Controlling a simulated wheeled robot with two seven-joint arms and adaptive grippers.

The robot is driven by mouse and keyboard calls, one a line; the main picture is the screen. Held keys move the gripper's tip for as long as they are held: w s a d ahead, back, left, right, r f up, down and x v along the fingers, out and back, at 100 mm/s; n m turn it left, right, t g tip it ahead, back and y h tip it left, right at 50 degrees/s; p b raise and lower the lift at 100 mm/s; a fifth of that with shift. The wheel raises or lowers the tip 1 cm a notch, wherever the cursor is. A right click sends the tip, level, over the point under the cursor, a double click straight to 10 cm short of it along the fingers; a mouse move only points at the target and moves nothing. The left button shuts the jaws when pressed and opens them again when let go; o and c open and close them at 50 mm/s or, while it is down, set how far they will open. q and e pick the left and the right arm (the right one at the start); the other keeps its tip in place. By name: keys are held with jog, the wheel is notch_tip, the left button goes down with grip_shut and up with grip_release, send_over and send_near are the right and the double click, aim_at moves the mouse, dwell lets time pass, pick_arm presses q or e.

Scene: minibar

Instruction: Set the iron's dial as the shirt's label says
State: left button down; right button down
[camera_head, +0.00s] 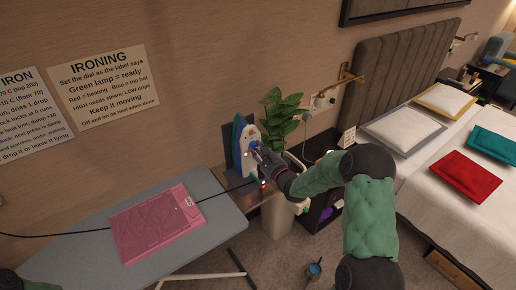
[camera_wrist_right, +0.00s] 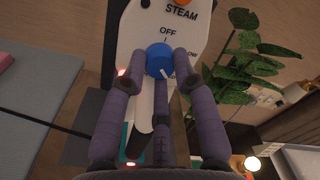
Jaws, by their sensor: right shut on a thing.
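The iron (camera_head: 241,131) stands upright, its white face with STEAM and OFF marks filling the top of the right wrist view (camera_wrist_right: 149,22). My right gripper (camera_head: 258,152) is closed around its blue dial (camera_wrist_right: 159,59). The dial's white pointer slants down and right; a partly hidden mark at right seems to read LOW. A red light (camera_wrist_right: 122,72) glows left of the dial. The folded pink shirt (camera_head: 155,225) lies on the ironing board (camera_head: 70,262), with a small white label (camera_head: 188,201) too small to read. My left gripper is out of view.
A leafy plant (camera_head: 283,118) in a tall pot (camera_head: 277,218) stands close right of the iron. A dark cord (camera_head: 60,234) crosses the board. Ironing instructions (camera_head: 105,88) hang on the wall. The bed (camera_head: 430,185) is at right.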

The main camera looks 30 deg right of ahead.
jog(key=shift+s+a+f+m, duration=0.1)
jog(key=shift+a+f+m, duration=0.05)
jog(key=shift+f+m, duration=0.3)
jog(key=c, duration=1)
grip_release()
jog(key=shift+r, duration=0.1)
jog(key=shift+o, duration=0.2)
jog(key=shift+r, duration=0.1)
jog(key=shift+s, duration=0.55)
jog(key=s, duration=0.6)
jog(key=shift+s+d, duration=0.2)
jog(key=shift+s, duration=0.2)
